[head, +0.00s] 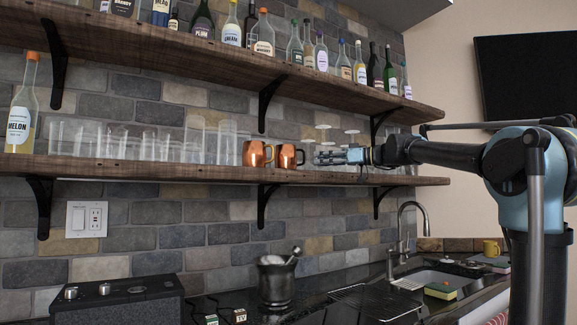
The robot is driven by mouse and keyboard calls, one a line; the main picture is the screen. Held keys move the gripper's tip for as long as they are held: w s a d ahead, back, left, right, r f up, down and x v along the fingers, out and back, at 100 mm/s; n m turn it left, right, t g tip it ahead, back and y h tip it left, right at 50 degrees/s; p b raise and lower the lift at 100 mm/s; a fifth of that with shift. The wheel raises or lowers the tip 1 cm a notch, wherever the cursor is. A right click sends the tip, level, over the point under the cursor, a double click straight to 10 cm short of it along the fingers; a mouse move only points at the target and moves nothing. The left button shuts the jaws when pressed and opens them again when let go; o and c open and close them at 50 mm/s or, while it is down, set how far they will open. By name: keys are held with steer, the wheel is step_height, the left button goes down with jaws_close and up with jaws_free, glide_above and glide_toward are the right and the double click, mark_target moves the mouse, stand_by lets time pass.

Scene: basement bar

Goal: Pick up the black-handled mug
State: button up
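Two copper mugs stand side by side on the lower wooden shelf, a left mug (254,154) and a right mug (286,156). Each has a handle on its right side.
The lower shelf (140,170) holds several clear glasses (150,142) left of the mugs and stemmed glasses (352,133) behind my gripper. Bottles line the upper shelf (200,50).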

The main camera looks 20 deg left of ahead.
steer(key=shift+w+a+f, duration=0.1)
steer(key=shift+w+a, duration=0.05)
steer(key=shift+a, duration=1.15)
steer(key=shift+w+a, duration=0.15)
steer(key=shift+a, duration=1.1)
jaws_close()
